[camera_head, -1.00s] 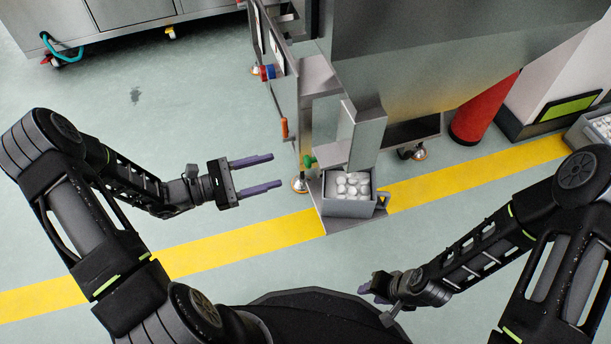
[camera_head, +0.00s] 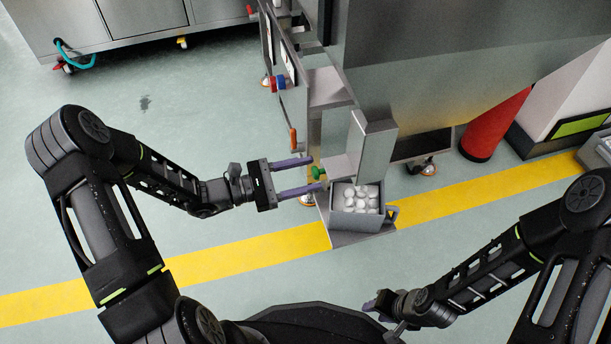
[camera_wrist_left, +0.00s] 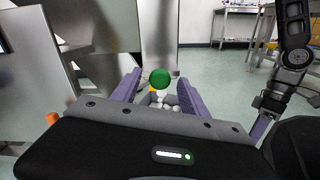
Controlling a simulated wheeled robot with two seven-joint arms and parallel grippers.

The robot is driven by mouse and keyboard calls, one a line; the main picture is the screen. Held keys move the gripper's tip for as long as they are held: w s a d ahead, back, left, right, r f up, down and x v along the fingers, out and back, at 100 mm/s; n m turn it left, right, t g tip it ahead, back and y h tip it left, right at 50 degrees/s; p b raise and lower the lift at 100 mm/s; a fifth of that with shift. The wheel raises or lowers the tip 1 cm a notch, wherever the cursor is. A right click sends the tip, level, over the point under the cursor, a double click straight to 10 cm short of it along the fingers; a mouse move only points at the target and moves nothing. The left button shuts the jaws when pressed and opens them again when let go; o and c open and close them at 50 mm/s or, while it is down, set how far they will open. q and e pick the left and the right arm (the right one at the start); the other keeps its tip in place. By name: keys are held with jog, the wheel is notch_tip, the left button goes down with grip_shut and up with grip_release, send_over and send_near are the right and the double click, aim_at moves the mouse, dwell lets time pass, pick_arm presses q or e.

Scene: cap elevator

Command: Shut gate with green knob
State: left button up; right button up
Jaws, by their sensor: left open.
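The green knob (camera_head: 318,173) sits on the side of the machine's metal chute, just above a grey bin. It also shows in the left wrist view (camera_wrist_left: 159,79), between and beyond the two purple fingers. My left gripper (camera_head: 318,174) is open, with its fingertips at or close to the knob; I cannot tell whether they touch it. My right gripper (camera_head: 377,303) is low near my base, and its finger gap is not clear. The gate itself is hard to make out at the chute mouth.
The grey bin (camera_head: 348,221) holds several white caps and stands on a small metal shelf (camera_head: 340,240) below the chute. An orange handle (camera_head: 293,140) is left of the chute. The floor on the left is clear.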

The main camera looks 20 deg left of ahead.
pick_arm(q)
grip_shut()
dwell(0.6)
jog(key=shift+d, duration=0.1)
dwell(0.8)
